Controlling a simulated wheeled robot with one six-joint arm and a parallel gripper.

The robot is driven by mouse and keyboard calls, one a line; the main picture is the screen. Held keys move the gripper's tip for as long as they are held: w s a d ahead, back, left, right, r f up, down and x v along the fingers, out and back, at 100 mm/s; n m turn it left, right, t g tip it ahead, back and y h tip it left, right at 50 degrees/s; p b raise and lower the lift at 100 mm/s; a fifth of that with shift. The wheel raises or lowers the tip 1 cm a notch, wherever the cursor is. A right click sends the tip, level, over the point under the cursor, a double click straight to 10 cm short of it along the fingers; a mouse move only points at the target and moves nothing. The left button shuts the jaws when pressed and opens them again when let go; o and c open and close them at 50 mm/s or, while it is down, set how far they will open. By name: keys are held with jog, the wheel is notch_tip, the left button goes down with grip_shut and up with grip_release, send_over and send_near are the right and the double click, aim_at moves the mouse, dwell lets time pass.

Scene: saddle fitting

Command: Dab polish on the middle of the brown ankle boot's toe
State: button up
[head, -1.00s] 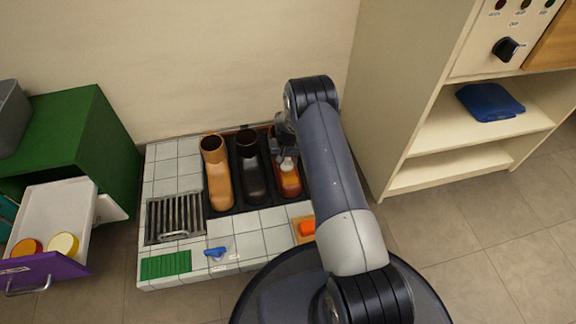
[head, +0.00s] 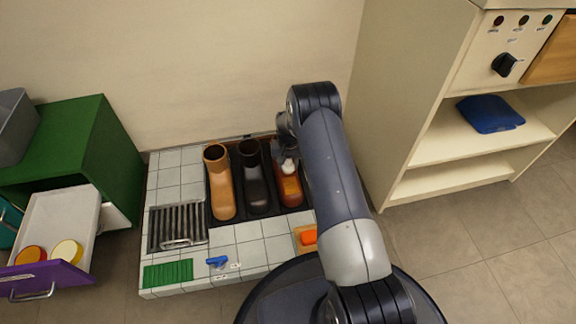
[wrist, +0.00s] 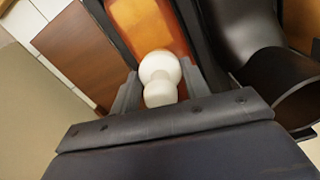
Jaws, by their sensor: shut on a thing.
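The brown ankle boot (head: 290,190), glossy orange-brown, stands rightmost of three boots in a dark tray. My gripper (head: 287,159) is over its rear part, and my arm hides some of the boot. In the wrist view my gripper (wrist: 158,92) is shut on a white round-headed dabber (wrist: 160,68). The dabber also shows as a white spot in the head view (head: 289,167). In the wrist view the dabber's head overlaps the orange-brown boot leather (wrist: 146,27). I cannot tell whether they touch.
A black boot (head: 255,188) and a tan boot (head: 219,185) stand to the left. The tiled platform (head: 250,233) bears a metal grate (head: 178,226), a green mat (head: 168,273), a blue object (head: 217,261) and an orange block (head: 309,237). An open drawer (head: 62,212) holds tins. A shelf unit (head: 415,120) stands right.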

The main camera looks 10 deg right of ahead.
jog(key=shift+r+p, duration=0.3)
jog(key=shift+r, duration=0.85)
jog(key=shift+r, duration=0.1)
jog(key=shift+r+p, duration=0.6)
jog(key=shift+r, duration=0.8)
jog(key=shift+r, duration=0.1)
